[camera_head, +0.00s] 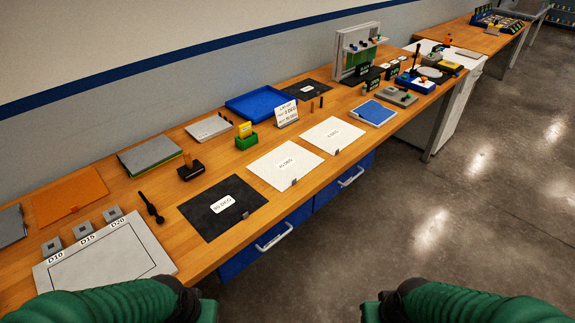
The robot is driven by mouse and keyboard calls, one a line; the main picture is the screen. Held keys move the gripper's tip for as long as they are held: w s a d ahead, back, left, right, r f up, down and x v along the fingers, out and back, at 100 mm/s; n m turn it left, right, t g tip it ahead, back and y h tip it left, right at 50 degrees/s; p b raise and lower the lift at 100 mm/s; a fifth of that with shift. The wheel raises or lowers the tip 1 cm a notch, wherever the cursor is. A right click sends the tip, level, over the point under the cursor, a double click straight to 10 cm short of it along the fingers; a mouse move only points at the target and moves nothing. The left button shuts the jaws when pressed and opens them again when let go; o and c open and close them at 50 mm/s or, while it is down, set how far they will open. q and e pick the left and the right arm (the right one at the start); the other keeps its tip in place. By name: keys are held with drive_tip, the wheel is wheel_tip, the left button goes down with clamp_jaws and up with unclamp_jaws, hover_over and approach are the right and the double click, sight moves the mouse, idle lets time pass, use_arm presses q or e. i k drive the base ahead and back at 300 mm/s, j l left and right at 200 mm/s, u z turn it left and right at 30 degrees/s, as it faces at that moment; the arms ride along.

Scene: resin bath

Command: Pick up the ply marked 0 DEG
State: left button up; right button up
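A white ply (332,136) lies flat on the wooden bench at centre right; its small label appears to read 0 DEG, and a small dark tab sits at its front edge. A second white ply (268,172) lies to its left, its small label hard to read. A black ply (200,214) with a white label reading 90 DEG lies further left and nearer. My green-sleeved arms show at the bottom left and bottom right, well short of the plies. No gripper fingers show in the picture.
A blue tray (256,103), a small lay-up sign (286,114) and a green holder with a yellow block (246,138) stand behind the plies. A blue-and-white pad (374,113) lies to their right. Drawer handles (274,237) stick out below the bench's front edge. The floor at right is clear.

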sight(333, 135)
drive_tip(key=i+l+u, duration=0.15)
drive_tip(key=u, duration=0.2)
drive_tip(key=i+l+u, duration=0.1)
drive_tip(key=l+u, duration=0.3)
drive_tip(key=i+l+u, duration=0.1)
drive_tip(key=u, duration=0.25)
